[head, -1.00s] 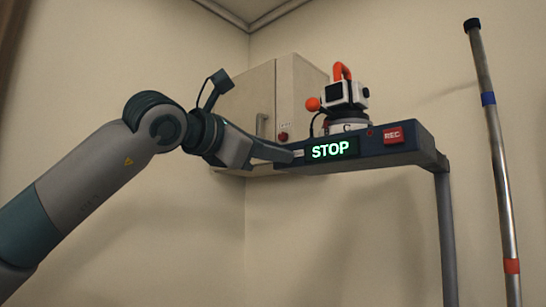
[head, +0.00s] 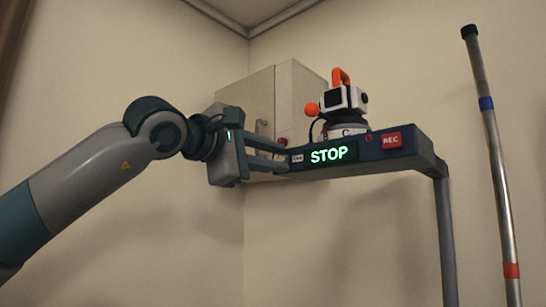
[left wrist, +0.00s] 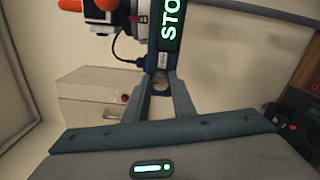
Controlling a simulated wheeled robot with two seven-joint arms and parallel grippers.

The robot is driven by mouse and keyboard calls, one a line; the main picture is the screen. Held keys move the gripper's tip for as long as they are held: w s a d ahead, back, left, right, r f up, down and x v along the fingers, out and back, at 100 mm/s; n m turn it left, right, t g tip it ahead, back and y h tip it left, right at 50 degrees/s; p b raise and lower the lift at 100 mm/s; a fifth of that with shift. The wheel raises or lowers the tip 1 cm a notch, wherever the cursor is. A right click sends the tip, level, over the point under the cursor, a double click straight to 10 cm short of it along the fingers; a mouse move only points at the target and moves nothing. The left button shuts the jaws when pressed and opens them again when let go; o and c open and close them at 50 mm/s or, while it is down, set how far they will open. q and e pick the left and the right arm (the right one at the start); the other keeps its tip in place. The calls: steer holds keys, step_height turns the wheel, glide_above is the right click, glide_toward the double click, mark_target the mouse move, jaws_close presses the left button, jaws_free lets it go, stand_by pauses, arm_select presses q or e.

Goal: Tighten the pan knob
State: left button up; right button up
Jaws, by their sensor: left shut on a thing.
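A dark blue bar (head: 400,158) carries a lit STOP display and a red REC button. A small label shows at its left end. My left gripper (head: 284,158) is at that end, its two fingers one above the other. In the left wrist view, the fingertips (left wrist: 160,76) close around a small round knob (left wrist: 160,85) at the end of the bar; I take it as the pan knob. The fingers cover most of it, and how tight it sits cannot be seen. My right gripper is not in view.
A white camera unit (head: 344,98) with an orange handle and orange ball stands on the bar. A grey post (head: 446,235) supports the bar's right end. A beige cabinet (head: 300,85) is behind. A metal pole (head: 496,165) stands at the right.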

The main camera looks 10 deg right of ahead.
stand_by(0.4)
arm_select(q)
steer(key=o, duration=1.1)
steer(key=shift+c, duration=0.2)
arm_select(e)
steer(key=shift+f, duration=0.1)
arm_select(q)
steer(key=shift+s+a+b, duration=0.3)
steer(key=shift+a, duration=0.15)
steer(key=b+v, duration=0.4)
steer(key=v, duration=1.2)
steer(key=shift+s, duration=0.2)
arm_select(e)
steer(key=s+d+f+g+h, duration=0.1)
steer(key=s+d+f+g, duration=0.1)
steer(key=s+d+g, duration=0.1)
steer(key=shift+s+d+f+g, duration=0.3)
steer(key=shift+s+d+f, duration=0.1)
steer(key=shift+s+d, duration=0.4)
arm_select(q)
steer(key=shift+w+f, duration=0.1)
steer(key=shift+f, duration=0.05)
